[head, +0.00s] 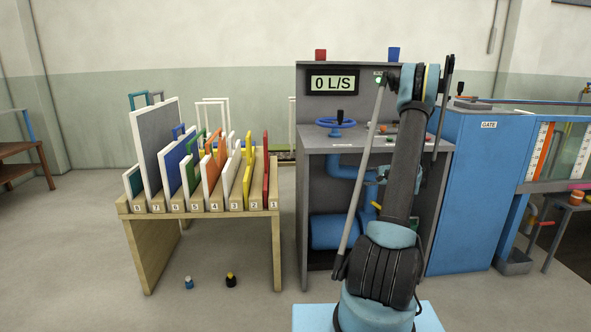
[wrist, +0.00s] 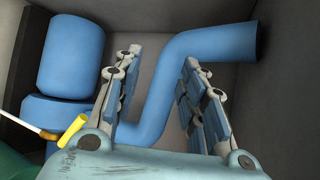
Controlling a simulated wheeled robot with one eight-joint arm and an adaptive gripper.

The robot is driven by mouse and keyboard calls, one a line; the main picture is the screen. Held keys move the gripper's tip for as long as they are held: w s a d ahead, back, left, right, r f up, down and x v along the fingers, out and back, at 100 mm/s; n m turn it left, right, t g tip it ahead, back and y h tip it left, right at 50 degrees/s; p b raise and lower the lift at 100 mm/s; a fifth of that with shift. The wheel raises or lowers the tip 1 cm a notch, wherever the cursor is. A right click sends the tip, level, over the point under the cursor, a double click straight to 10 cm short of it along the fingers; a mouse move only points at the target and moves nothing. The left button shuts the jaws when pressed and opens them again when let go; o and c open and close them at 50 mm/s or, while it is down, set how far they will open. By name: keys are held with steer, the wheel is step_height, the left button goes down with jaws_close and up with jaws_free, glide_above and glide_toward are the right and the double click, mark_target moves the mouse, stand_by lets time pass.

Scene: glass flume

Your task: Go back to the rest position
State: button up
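My gripper (wrist: 160,95) shows in the wrist view with its two fingers wide apart and nothing between them. Behind the fingers is a blue pipe (wrist: 215,50) with bends, inside a grey cabinet.
A wooden rack (head: 190,213) with several coloured panels stands left of the cabinet. The cabinet carries a blue handwheel (head: 336,123) and a display (head: 332,83) reading 0 L/S. A blue box (head: 470,190) stands right.

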steer(key=s+a+r+n+g+h, duration=0.1)
steer(key=s+a+r+n+g, duration=0.1)
steer(key=s+a+r, duration=0.5)
steer(key=s+a+r+n+g+h, duration=0.1)
steer(key=s+a+r+n+g, duration=0.2)
steer(key=s, duration=0.7)
steer(key=s+a+r+n+h, duration=0.2)
steer(key=s+a+r, duration=0.1)
steer(key=s+a, duration=0.5)
steer(key=s+d+f+n+g+h, duration=0.1)
steer(key=s+f+n+h, duration=0.1)
steer(key=s, duration=1.4)
steer(key=s+d+f+n+g+h, duration=0.1)
steer(key=s+f+n+h, duration=0.2)
steer(key=s, duration=1.2)
step_height(320, 180, down, 3)
steer(key=shift+s+d+r+n+g, duration=0.1)
steer(key=shift+s+d+n+g, duration=0.15)
steer(key=shift+s+n+g, duration=0.2)
steer(key=shift+s+d+f, duration=0.2)
steer(key=shift+s+f, duration=0.15)
steer(key=shift+s, duration=0.1)
steer(key=shift+c, duration=0.6)
steer(key=shift+d, duration=0.1)
